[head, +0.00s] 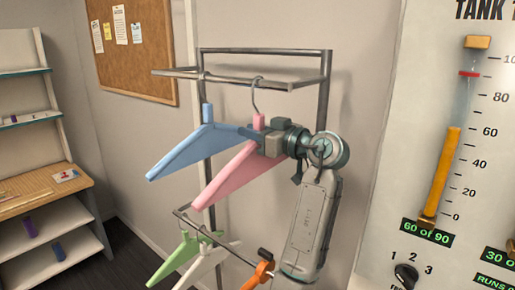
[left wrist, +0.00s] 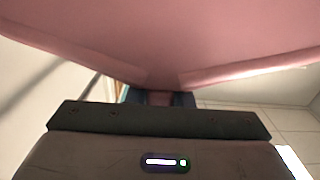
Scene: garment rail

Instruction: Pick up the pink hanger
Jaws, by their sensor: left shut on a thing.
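The pink hanger (head: 232,177) is at the upper rail (head: 225,78) of the garment rack, with its grey hook at the bar. Whether the hook still bears on the bar cannot be told. My left gripper (head: 266,138) is shut on the pink hanger just below its neck and hides part of its body. In the left wrist view the pink hanger (left wrist: 170,35) spreads across the top, and its middle meets the fingers of my left gripper (left wrist: 158,98). My right gripper is not in view.
A blue hanger (head: 190,148) hangs close to the left of the pink one. A lower rail (head: 190,220) carries a green hanger (head: 180,258), a white hanger (head: 208,262) and an orange one (head: 262,272). A gauge panel (head: 415,130) stands at right, shelves (head: 55,215) at left.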

